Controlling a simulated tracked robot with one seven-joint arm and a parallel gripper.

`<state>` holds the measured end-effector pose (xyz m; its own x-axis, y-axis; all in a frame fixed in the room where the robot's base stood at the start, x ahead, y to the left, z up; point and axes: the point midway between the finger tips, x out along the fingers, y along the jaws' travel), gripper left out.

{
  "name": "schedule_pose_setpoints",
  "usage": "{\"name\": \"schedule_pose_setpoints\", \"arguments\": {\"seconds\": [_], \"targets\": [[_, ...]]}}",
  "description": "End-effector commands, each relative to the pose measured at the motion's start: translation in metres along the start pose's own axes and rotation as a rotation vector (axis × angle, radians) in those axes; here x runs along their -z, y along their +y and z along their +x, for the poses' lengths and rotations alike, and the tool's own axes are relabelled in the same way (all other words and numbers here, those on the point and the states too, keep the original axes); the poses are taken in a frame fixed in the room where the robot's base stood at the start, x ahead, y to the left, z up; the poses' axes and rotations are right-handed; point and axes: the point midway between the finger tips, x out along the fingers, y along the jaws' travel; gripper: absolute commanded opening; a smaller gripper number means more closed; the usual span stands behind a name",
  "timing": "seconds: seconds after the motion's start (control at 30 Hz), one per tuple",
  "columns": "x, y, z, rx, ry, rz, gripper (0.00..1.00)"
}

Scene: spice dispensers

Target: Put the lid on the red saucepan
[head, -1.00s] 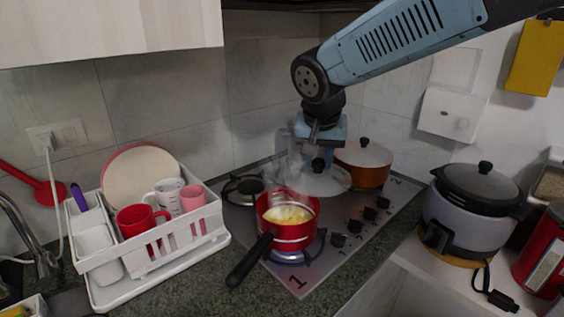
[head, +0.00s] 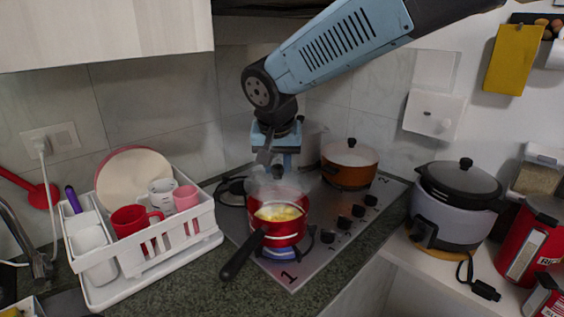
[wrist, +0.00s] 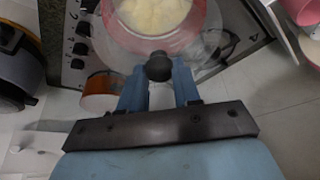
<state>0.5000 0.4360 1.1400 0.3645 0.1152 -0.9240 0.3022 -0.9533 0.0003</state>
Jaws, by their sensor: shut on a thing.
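The red saucepan (head: 290,237) stands on the front burner over a blue flame, with its black handle (head: 243,256) toward the front left and yellow food inside. My gripper (head: 277,168) is shut on the black knob of a clear glass lid (head: 262,188). The lid is above the back part of the saucepan, and the food still shows in front of it. In the wrist view my gripper (wrist: 159,78) holds the knob (wrist: 158,66) between its blue fingers. The saucepan's food (wrist: 157,14) shows beyond the knob. The exact gap between lid and rim is unclear.
An orange pot (head: 347,176) with its own lid stands on the back right of the hob (head: 325,247). A white dish rack (head: 160,255) with mugs and a plate is left. A rice cooker (head: 455,210) stands right. Steam blurs the area above the saucepan.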

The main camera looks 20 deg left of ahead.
Motion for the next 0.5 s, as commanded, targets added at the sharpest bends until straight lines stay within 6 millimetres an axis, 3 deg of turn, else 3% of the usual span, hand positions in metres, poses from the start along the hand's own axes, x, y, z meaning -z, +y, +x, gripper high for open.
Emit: {"name": "schedule_pose_setpoints", "arguments": {"seconds": [0.5], "targets": [[-0.014, 0.001, 0.035, -0.001, -0.001, 0.001, 0.0]]}}
